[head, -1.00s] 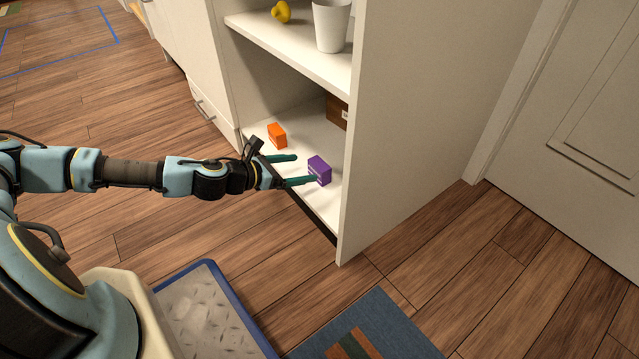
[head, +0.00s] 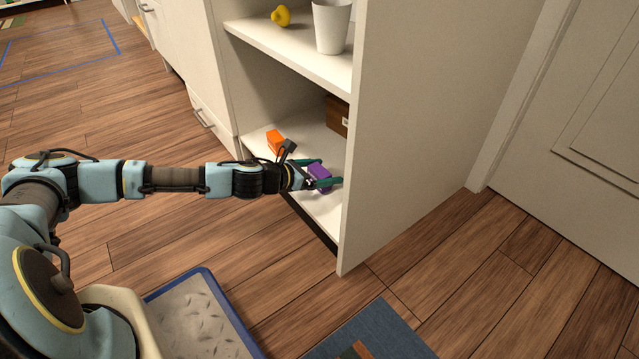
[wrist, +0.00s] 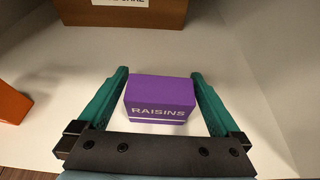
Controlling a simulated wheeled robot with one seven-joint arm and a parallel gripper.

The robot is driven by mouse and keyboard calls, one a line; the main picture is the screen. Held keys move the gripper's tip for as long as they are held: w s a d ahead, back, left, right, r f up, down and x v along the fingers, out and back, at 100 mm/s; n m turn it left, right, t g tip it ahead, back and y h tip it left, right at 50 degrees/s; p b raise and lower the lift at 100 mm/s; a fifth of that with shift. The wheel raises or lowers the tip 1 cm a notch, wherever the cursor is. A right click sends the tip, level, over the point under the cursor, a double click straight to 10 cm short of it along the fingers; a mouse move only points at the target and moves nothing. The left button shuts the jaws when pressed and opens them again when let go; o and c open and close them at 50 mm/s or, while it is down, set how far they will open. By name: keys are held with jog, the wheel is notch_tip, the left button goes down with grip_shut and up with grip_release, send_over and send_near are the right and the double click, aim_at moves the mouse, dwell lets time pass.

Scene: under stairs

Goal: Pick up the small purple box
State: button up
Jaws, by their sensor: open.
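The small purple box (head: 318,174) sits on the bottom shelf (head: 325,212) of the white cabinet. In the wrist view the purple box (wrist: 160,100) shows the word "RAISINS" and lies between the two teal fingers. My gripper (head: 322,173) is open around the box, with one finger on each side; its fingers also show in the wrist view (wrist: 160,88). A narrow gap shows on the left of the box, and the right finger is very near its side. I cannot tell whether that finger touches it. Part of the box is hidden by a finger in the head view.
An orange box (head: 275,140) stands to the left on the same shelf, also at the wrist view's left edge (wrist: 12,103). A brown box (head: 337,115) stands behind. The cabinet's side panel (head: 430,110) is close on the right. A white cup (head: 331,26) stands on the shelf above.

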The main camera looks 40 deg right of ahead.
jog(key=shift+x, duration=0.85)
jog(key=shift+r, duration=0.1)
jog(key=shift+c, duration=0.2)
jog(key=c, duration=1.1)
jog(key=shift+w+r+p, duration=0.15)
jog(key=shift+r+p, duration=0.3)
notch_tip(320, 180, up, 11)
jog(key=p, duration=0.6)
jog(key=w+d+p, duration=0.1)
jog(key=w+p, duration=0.2)
jog(key=w, duration=1.6)
jog(key=shift+w+f+p, duration=0.25)
jog(key=shift+w+p, duration=0.1)
